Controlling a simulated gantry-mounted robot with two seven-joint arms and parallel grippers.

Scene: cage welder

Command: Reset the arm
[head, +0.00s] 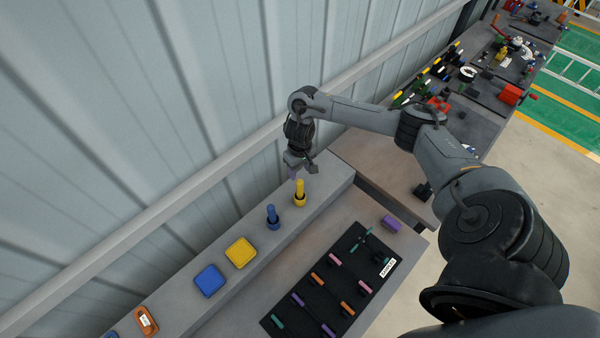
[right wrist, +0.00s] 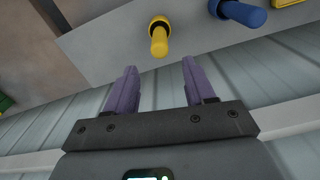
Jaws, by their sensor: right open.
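My right arm reaches across the head view from the right. Its gripper (head: 301,170) hangs over the grey ledge near the wall, just behind the yellow peg (head: 299,192). In the right wrist view, the two purple fingers (right wrist: 160,78) stand apart with nothing between them. The yellow peg (right wrist: 159,38) shows beyond the fingertips there, apart from them. A blue peg (head: 272,216) stands to its left in the head view and shows at the top right of the right wrist view (right wrist: 243,13). My left gripper is not in view.
A yellow square block (head: 240,252), a blue square block (head: 209,281) and an orange piece (head: 147,320) sit along the ledge (head: 185,308). A black board (head: 318,310) with several coloured pieces lies below. A purple block (head: 391,224) sits beside it. Cluttered benches (head: 480,112) stand behind my arm.

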